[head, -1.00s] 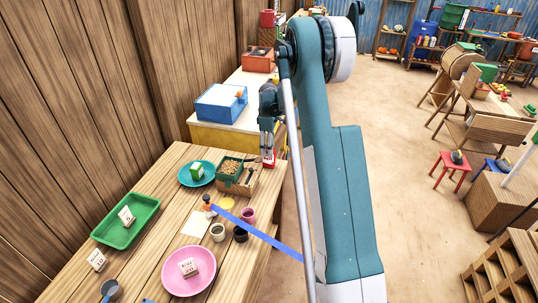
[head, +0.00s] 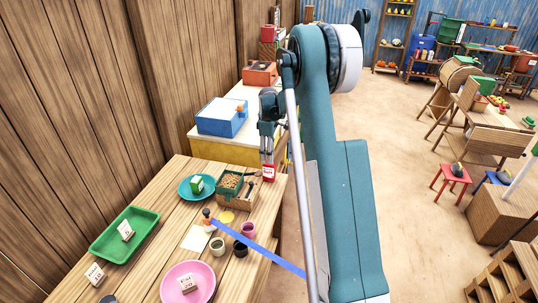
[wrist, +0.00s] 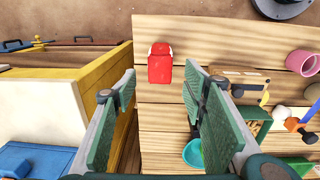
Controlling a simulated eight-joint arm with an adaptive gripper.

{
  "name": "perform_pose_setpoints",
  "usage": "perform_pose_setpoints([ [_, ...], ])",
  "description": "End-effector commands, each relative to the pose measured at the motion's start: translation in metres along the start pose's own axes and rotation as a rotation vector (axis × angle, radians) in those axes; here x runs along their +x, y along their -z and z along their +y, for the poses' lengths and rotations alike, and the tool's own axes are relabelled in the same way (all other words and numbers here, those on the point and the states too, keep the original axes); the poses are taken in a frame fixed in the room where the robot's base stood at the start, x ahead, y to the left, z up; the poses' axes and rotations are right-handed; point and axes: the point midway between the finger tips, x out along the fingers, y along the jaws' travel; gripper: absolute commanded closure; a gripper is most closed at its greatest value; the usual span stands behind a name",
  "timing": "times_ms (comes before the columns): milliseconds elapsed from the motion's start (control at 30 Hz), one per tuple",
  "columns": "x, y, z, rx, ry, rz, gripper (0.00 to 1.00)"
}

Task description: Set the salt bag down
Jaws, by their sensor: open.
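The salt bag (head: 268,172) is small and red with a white label, and stands at the back right corner of the wooden table (head: 152,200). In the wrist view the bag (wrist: 160,68) shows its red top and rests on the planks near the table edge. My gripper (head: 267,155) is just above the bag. In the wrist view its green-padded fingers (wrist: 160,88) are spread wide. The bag shows in the gap between them, beyond the fingertips, and nothing is held.
A green crate of nuts (head: 229,184) and a teal plate (head: 184,188) are left of the bag. Cups, a green tray (head: 97,246) and a pink plate (head: 172,284) are nearer. A yellow cabinet with a blue box (head: 222,118) stands behind, across a gap.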

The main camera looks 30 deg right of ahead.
Motion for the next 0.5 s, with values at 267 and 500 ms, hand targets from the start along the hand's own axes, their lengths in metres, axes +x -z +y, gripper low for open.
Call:
perform_pose_setpoints([
  [267, -0.006, 0.001, -0.004, 0.006, -0.004, 0.002, 0.57],
  [500, -0.036, 0.007, -0.025, 0.037, -0.026, 0.015, 0.57],
])
